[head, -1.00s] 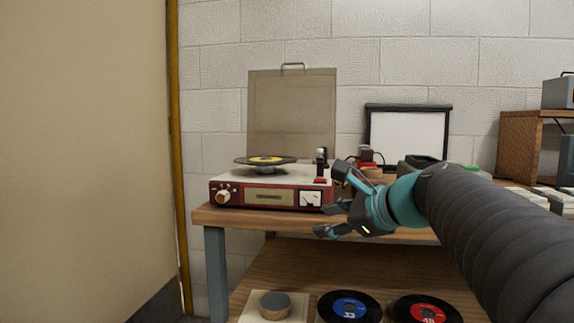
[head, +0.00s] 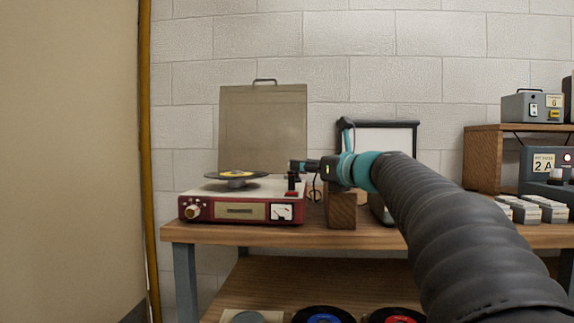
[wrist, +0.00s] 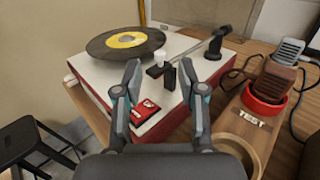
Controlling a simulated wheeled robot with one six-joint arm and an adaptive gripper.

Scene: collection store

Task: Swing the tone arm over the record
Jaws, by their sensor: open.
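The record player (head: 235,209) is red with a cream top and stands on the wooden bench. Its black record (wrist: 97,45) with a yellow label lies on the platter at the left; it also shows in the head view (head: 250,174). The tone arm (wrist: 190,54) runs from a dark pivot post at the back right toward a dark head near a small white piece, to the right of the record and apart from it. My gripper (wrist: 160,78) is open, its fingers on either side of the tone arm's head end. In the head view my gripper (head: 300,166) reaches in from the right.
A wooden block marked TEST (wrist: 246,121) with a microphone in a red ring stands right of the player. The player's lid (head: 262,130) stands upright behind. A black stool (wrist: 35,145) is at lower left. Grey devices (head: 532,106) are at the right.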

